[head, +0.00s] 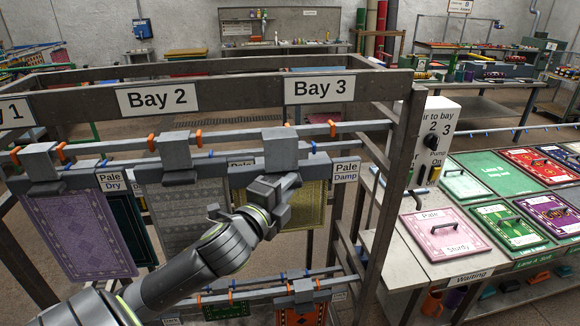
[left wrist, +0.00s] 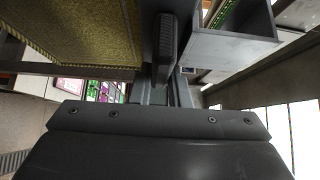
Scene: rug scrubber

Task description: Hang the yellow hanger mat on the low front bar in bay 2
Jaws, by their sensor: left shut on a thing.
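The yellow mat (head: 306,206) hangs from a grey hanger block (head: 280,148) at the upper bars, below the Bay 3 sign side. My left gripper (head: 276,188) is shut on the hanger's lower part, in front of the mat. I cannot tell whether the hanger's weight rests on the bar. In the left wrist view the woven yellow mat (left wrist: 75,35) is at upper left, beside the gripper finger (left wrist: 165,50). The low front bar (head: 215,298) with orange clips runs below, partly hidden by my left arm. My right gripper is not in view.
A lavender mat (head: 75,230) and a pale grey mat (head: 185,222) hang on the upper bars to the left. Low down hang a green mat (head: 226,311) and an orange-red mat (head: 300,315). A dark rack post (head: 385,190) stands right, before a table (head: 470,260) of mats.

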